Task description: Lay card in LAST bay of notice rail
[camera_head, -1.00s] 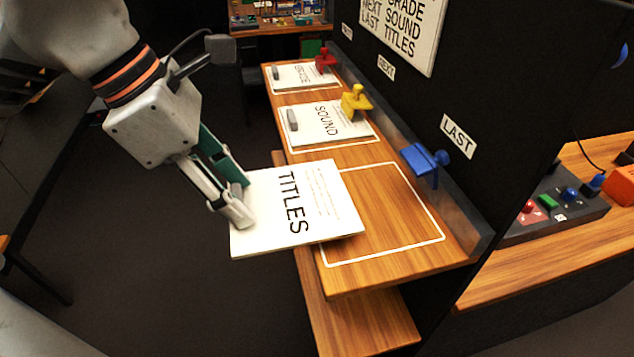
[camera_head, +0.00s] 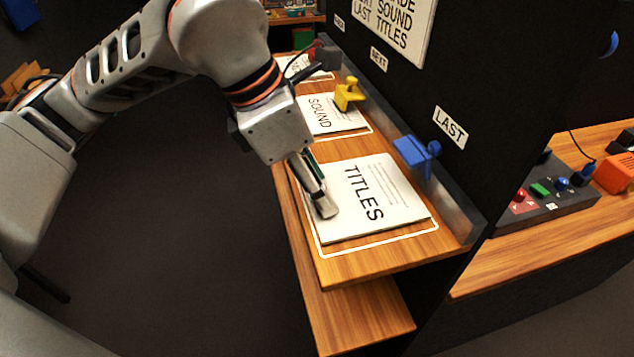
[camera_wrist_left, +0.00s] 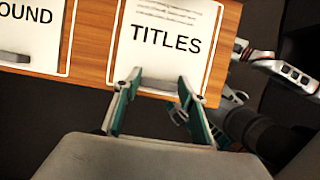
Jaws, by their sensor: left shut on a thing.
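The white TITLES card (camera_head: 382,190) is over the LAST bay (camera_head: 345,262) of the wooden notice rail, mostly within its white outline. A strip of the outline shows at its near side. I cannot tell whether it rests on the wood or is just above it. My left gripper (camera_head: 325,208) is shut on the card's grey grip block at its left edge; in the left wrist view the fingers (camera_wrist_left: 160,82) are on either side of the block (camera_wrist_left: 168,86). The blue clip (camera_head: 415,155) stands at the back of this bay, under the LAST label (camera_head: 450,127).
The SOUND card (camera_head: 328,115) lies in the neighbouring bay by a yellow clip (camera_head: 347,93). Another card (camera_head: 318,68) lies farther back, partly hidden by my arm. A dark upright panel (camera_head: 520,60) borders the rail's right side. A lower wooden shelf (camera_head: 365,325) sits below.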

